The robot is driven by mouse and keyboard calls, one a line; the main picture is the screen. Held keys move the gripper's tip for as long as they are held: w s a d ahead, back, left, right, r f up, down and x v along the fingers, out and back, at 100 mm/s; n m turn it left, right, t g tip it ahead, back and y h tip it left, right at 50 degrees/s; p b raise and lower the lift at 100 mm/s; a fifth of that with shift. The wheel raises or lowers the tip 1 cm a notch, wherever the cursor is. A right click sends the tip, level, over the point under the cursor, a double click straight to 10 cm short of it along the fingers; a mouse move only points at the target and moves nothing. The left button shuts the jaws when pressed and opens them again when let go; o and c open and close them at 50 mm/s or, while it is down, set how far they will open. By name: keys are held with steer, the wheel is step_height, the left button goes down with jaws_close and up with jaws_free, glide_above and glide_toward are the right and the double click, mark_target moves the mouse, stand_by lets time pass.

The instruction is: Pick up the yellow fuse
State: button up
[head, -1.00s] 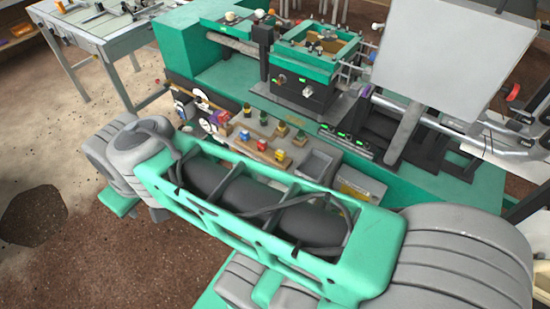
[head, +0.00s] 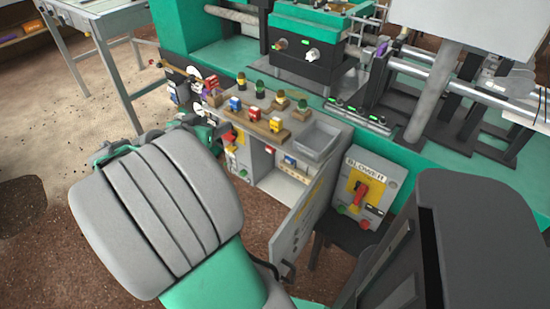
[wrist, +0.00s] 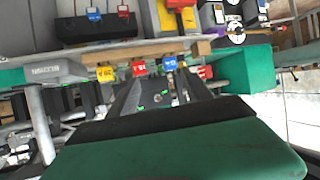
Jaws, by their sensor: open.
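The yellow fuse (head: 275,125) stands on a wooden strip on the worktop, at the right end of a row with a red fuse (head: 254,113) and a blue fuse (head: 235,104). In the wrist view the yellow fuse (wrist: 105,73) is left of the red fuse (wrist: 139,68) and the blue fuse (wrist: 170,63). My gripper (wrist: 157,88) is open and empty, its dark fingers pointing toward the row; the yellow fuse lies to the left of them.
A grey tray (head: 318,138) sits right of the strip. Below is an open cabinet with a hanging door (head: 298,225) and more fuses inside. A grey box with a red switch (head: 361,192) stands to the right.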

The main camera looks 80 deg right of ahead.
mark_target(273, 126)
steer(key=s+d+f+m+g+h+b, duration=0.1)
steer(key=s+d+g+b, duration=0.1)
steer(key=s, duration=0.2)
steer(key=s+d+f+m+g+h+b, duration=0.1)
steer(key=s+d+f+g+b, duration=0.1)
steer(key=s, duration=0.2)
steer(key=s+d+f+m+g+h+b, duration=0.1)
steer(key=s+d+f+m+b, duration=0.1)
steer(key=s, duration=0.2)
steer(key=shift+s+d+f+g+h+b, duration=0.25)
steer(key=shift+s+d+g+h+b, duration=0.05)
steer(key=shift+s+d+g+b, duration=0.1)
steer(key=x, duration=0.7)
steer(key=shift+s+d+r, duration=0.1)
steer(key=shift+s+d, duration=0.15)
steer(key=shift+s, duration=0.1)
steer(key=shift+w, duration=0.1)
jaws_close()
